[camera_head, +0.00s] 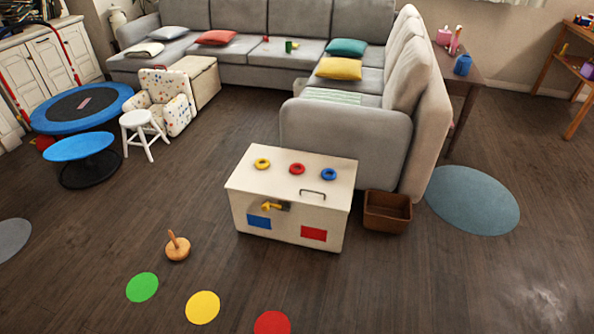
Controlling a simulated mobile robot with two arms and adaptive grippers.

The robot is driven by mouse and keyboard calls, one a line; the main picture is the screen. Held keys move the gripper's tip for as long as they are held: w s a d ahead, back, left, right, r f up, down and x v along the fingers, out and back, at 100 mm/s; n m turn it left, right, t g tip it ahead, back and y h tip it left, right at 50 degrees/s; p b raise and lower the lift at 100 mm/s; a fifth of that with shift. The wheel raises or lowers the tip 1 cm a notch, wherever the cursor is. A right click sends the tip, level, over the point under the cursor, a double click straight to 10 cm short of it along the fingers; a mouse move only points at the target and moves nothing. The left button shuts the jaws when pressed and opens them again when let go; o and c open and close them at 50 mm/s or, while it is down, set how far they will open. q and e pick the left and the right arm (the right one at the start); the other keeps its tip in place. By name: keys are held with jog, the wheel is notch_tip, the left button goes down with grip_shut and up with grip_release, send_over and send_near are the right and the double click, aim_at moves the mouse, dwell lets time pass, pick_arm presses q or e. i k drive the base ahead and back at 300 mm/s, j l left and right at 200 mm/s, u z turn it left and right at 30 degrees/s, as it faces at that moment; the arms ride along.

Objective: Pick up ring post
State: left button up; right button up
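The wooden ring post (177,246) stands on the dark floor at the lower left in the head view. It has a round tan base and a darker peg that leans slightly left. No rings are on its peg. A yellow ring (262,164), a red ring (297,169) and a blue ring (329,174) lie apart on top of the white toy chest (291,202). Neither of my grippers shows in this view.
Green (142,287), yellow (202,307) and red (272,322) discs lie on the floor in front of the post. A brown bin (387,211) stands right of the chest. A blue round stool (79,146) and white stool (142,125) stand behind left. Floor around the post is open.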

aim_at(178, 249)
jog(key=u, duration=1.1)
jog(key=i+j+z, duration=0.15)
jog(key=z, duration=0.35)
jog(key=i+j+z, duration=0.1)
jog(key=j, duration=0.25)
jog(key=i+j+z, duration=0.15)
jog(key=j, duration=0.25)
jog(key=i+j+z, duration=0.1)
jog(key=j, duration=0.25)
jog(key=i+j+z, duration=0.15)
jog(key=j, duration=0.3)
jog(key=i+j+z, duration=0.1)
jog(key=j, duration=0.3)
jog(key=i, duration=0.05)
